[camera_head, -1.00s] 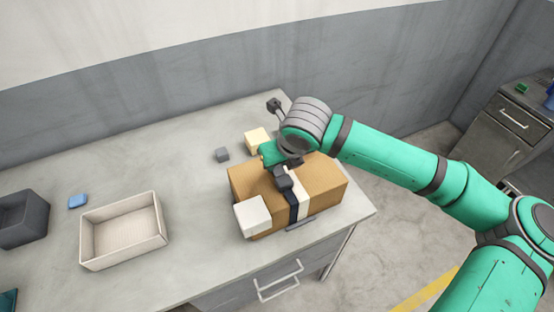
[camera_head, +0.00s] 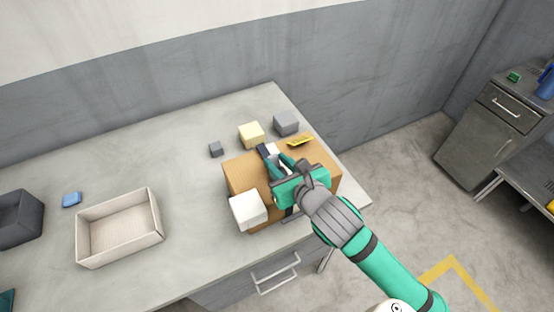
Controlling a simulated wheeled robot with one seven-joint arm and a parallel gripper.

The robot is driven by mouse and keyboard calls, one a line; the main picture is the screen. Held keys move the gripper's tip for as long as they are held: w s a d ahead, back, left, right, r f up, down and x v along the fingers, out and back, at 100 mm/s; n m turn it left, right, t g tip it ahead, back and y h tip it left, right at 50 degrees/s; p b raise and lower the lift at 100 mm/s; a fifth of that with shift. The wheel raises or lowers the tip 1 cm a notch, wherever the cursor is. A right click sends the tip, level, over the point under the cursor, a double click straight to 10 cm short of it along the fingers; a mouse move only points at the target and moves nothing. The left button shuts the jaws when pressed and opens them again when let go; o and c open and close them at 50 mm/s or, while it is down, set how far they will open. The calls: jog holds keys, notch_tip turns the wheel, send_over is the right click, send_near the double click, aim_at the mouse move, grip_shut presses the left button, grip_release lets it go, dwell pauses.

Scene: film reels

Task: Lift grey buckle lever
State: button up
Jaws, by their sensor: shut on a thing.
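A brown cardboard box (camera_head: 243,172) sits near the right end of the bench. A dark strap (camera_head: 263,151) and a white band beside it (camera_head: 273,149) cross its top and show at its far edge. My gripper (camera_head: 279,165) reaches over the box top from the lower right, with its fingers at the strap. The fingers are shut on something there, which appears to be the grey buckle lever. The lever itself is hidden by the fingers and palm, so its angle cannot be told.
A white block (camera_head: 247,210) is at the box's near left corner. Small grey (camera_head: 216,149), yellow (camera_head: 251,135) and larger grey (camera_head: 286,123) blocks stand behind. A yellow piece (camera_head: 300,140) lies near the box's far edge. A beige tray (camera_head: 119,257) is left; bare bench lies between.

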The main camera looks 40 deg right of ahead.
jog(key=shift+s+f+t, duration=0.2)
jog(key=shift+s+t, duration=0.15)
jog(key=shift+t, duration=0.55)
jog(key=shift+s+f+t+h, duration=0.25)
jog(key=shift+t+h, duration=0.15)
jog(key=shift+t, duration=0.5)
jog(key=shift+a+f, duration=0.1)
jog(key=shift+f, duration=0.05)
jog(key=o, duration=1.1)
jog(key=shift+c, duration=0.2)
jog(key=shift+a, duration=0.2)
